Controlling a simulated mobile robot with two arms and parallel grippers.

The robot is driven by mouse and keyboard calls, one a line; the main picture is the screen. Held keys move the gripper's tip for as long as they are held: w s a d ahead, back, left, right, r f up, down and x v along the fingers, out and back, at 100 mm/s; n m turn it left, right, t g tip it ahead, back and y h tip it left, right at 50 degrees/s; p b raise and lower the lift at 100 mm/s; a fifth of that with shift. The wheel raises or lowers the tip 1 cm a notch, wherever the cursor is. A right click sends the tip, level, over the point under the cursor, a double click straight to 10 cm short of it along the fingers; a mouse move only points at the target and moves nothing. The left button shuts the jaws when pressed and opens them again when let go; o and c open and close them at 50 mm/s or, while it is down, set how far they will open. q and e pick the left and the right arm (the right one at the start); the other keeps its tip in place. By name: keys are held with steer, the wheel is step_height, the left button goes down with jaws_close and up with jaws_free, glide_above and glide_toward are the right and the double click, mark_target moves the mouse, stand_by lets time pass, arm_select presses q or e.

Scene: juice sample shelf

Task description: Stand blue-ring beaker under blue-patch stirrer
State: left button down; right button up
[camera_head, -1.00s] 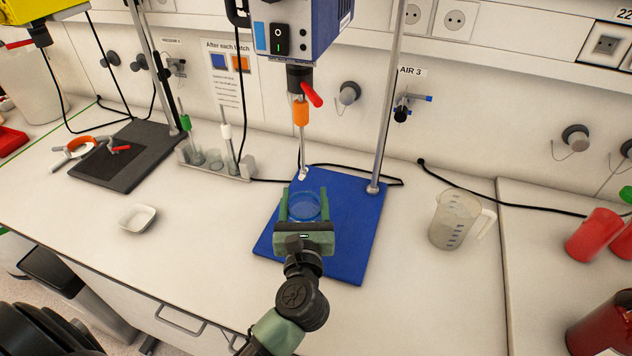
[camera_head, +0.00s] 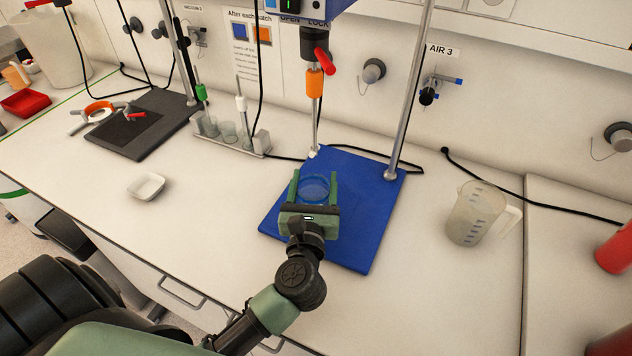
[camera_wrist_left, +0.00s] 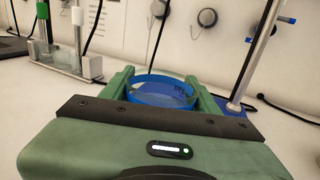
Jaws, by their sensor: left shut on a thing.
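The blue-ring beaker (camera_head: 314,187) is clear with a blue band. My left gripper (camera_head: 314,178) is shut on it, one green finger on each side. In the left wrist view the beaker's blue rim (camera_wrist_left: 158,80) shows between the fingers, and its lower part is hidden. The beaker is over the blue base plate (camera_head: 362,178); I cannot tell whether it touches it. The stirrer (camera_head: 314,45), cut off by the top edge, has an orange coupling (camera_head: 315,83) and a thin shaft. The shaft's lower end (camera_head: 314,152) appears behind the beaker. My right gripper is not in view.
A metal support rod (camera_head: 408,100) rises from the plate's back right. A measuring jug (camera_head: 475,215) stands to the right and a small white dish (camera_head: 146,186) to the left. A rack with glassware (camera_head: 235,140) stands behind left. A black cable runs along the back.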

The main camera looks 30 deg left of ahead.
arm_select(q)
steer(key=c, duration=0.8)
jaws_free()
steer(key=shift+f, duration=0.15)
steer(key=o, duration=0.4)
steer(key=shift+w+d, duration=0.1)
steer(key=shift+d, duration=0.05)
steer(key=b+v, duration=0.3)
steer(key=v, duration=0.8)
steer(key=shift+s+d+r, duration=0.2)
steer(key=shift+s, duration=0.3)
